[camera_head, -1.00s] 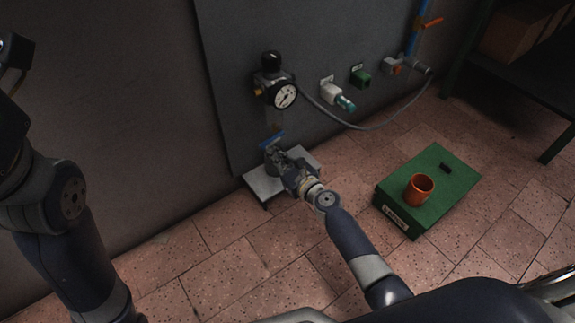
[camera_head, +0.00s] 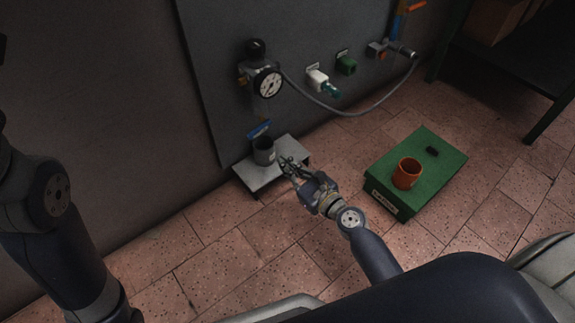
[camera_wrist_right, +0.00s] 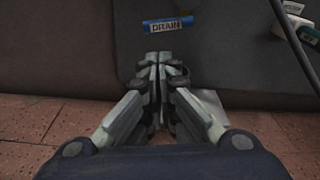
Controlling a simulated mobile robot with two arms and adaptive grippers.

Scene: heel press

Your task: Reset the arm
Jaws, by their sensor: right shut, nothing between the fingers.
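My right gripper (camera_head: 287,164) is shut and empty. In the head view it is just right of a grey cup (camera_head: 264,151) on a small light-grey stand (camera_head: 254,178) against the wall panel. In the right wrist view my right gripper (camera_wrist_right: 160,60) has its fingers together below the blue DRAIN label (camera_wrist_right: 168,25), and hides most of what lies behind it. My left arm comes in at the left edge of the head view; its gripper is outside the picture.
A green box (camera_head: 432,185) bearing an orange cup (camera_head: 406,173) and a small black piece (camera_head: 432,150) stands on the tiled floor. A gauge (camera_head: 267,82), valves and a hose (camera_head: 350,111) are on the panel (camera_head: 225,60). A dark table (camera_head: 520,75) stands at right.

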